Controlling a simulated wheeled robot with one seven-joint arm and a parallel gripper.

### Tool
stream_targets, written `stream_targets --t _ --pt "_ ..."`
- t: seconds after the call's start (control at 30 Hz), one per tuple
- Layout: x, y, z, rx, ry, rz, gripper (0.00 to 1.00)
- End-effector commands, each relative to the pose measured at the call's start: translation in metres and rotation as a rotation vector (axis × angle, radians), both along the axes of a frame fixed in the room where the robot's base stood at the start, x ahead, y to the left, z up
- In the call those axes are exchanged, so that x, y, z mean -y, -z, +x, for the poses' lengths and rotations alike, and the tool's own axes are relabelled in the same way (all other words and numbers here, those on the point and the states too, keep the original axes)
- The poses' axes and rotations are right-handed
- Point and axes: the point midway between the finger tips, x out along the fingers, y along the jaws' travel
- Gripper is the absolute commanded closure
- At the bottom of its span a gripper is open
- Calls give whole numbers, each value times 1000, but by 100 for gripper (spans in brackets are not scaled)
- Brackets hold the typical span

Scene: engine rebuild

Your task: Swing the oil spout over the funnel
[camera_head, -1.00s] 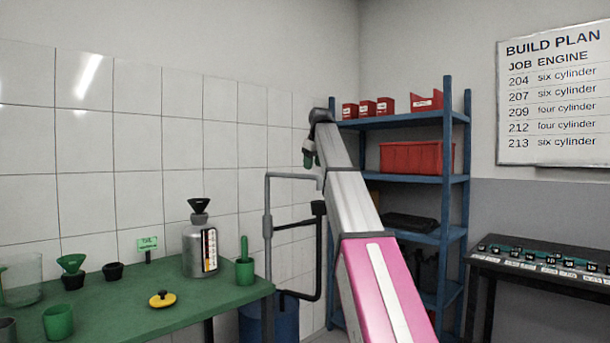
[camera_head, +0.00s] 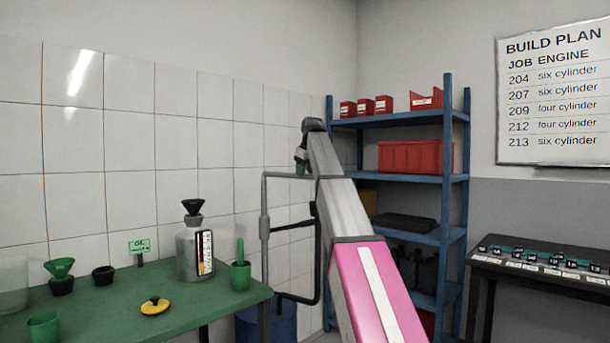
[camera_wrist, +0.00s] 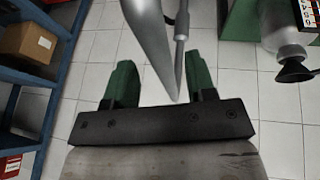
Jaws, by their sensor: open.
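The oil spout is a grey pipe (camera_head: 290,176) that runs level from an upright at the table's right end toward my arm; its far end is hidden behind my arm. A black funnel (camera_head: 193,206) sits in the neck of a grey bottle (camera_head: 190,250) on the green table, left of the spout. It also shows at the right of the wrist view (camera_wrist: 292,70). My gripper (camera_head: 300,168) hangs fingers down near the spout. In the wrist view its green fingers (camera_wrist: 163,88) are apart, with grey pipework between them in the picture; I cannot tell its depth or any contact.
The green table (camera_head: 110,310) also bears a green funnel (camera_head: 60,270), a green mug (camera_head: 241,276) and a yellow-rimmed disc (camera_head: 155,306). A blue barrel (camera_head: 285,325) stands under the black crank-shaped pipe (camera_head: 318,260). A blue shelf (camera_head: 446,200) is close behind my arm.

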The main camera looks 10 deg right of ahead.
Motion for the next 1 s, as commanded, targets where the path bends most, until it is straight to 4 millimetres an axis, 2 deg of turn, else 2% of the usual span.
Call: stream_targets --t 0.2,0.47,0.5,0.63,0.67,1.0 --pt "-1 13 6 1 0 -1 49" --pt "-1 14 7 1 0 -1 49" --pt "-1 14 7 1 0 -1 53" --pt "-1 14 7 1 0 -1 95" --pt "-1 14 7 1 0 -1 100" --pt "-10 14 13 0 23 0 100"
